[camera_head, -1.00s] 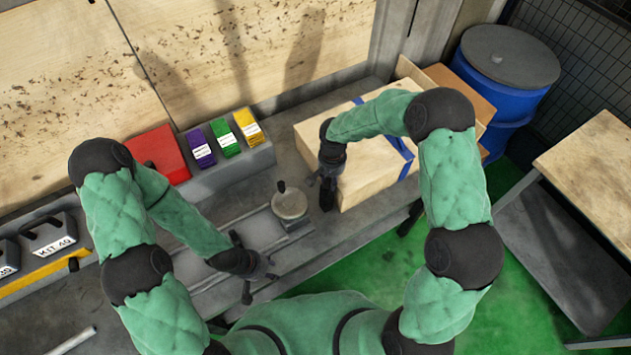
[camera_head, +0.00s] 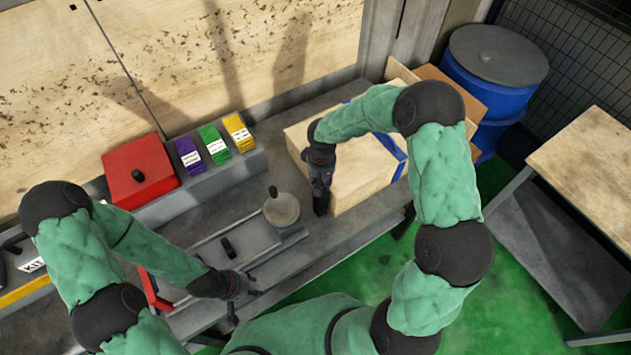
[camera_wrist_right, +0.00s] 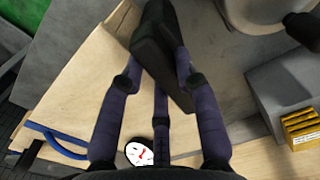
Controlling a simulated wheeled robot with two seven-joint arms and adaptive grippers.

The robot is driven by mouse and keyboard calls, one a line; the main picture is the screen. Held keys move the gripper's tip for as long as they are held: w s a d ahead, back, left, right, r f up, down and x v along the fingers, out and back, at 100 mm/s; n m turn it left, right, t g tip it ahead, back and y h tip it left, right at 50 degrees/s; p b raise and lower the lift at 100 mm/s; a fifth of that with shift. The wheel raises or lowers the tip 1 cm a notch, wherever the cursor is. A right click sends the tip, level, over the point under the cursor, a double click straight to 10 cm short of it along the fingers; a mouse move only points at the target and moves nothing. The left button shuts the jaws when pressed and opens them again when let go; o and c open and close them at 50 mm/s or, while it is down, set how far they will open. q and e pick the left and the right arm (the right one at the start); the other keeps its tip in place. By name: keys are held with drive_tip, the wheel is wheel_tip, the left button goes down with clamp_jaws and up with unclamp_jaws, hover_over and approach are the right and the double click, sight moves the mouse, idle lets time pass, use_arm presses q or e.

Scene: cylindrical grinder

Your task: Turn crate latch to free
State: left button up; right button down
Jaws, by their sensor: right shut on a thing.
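The wooden crate (camera_head: 362,170) sits on the grey bench, right of centre in the head view. Its pale wood fills much of the right wrist view (camera_wrist_right: 85,75). A dark, elongated latch (camera_wrist_right: 160,45) is at the crate's edge in the wrist view. My right gripper (camera_head: 320,205) is at the crate's near left side, and its fingers (camera_wrist_right: 158,75) are shut on the latch from both sides. The fingers hide part of the latch, and its exact angle is hard to tell. My left gripper (camera_head: 240,300) looks open and empty over the bench's front edge.
A round knob-topped part (camera_head: 281,210) stands left of the crate. A red box (camera_head: 138,172) and yellow packs (camera_head: 239,132) stand behind. A blue drum (camera_head: 490,80) is at the back right, and a wooden table (camera_head: 590,165) at the right. Green floor (camera_head: 400,265) is clear.

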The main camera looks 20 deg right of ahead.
idle(0.3)
drive_tip(key=c, duration=0.9)
unclamp_jaws()
wheel_tip(320, 180, up, 12)
drive_tip(key=shift+f, duration=0.1)
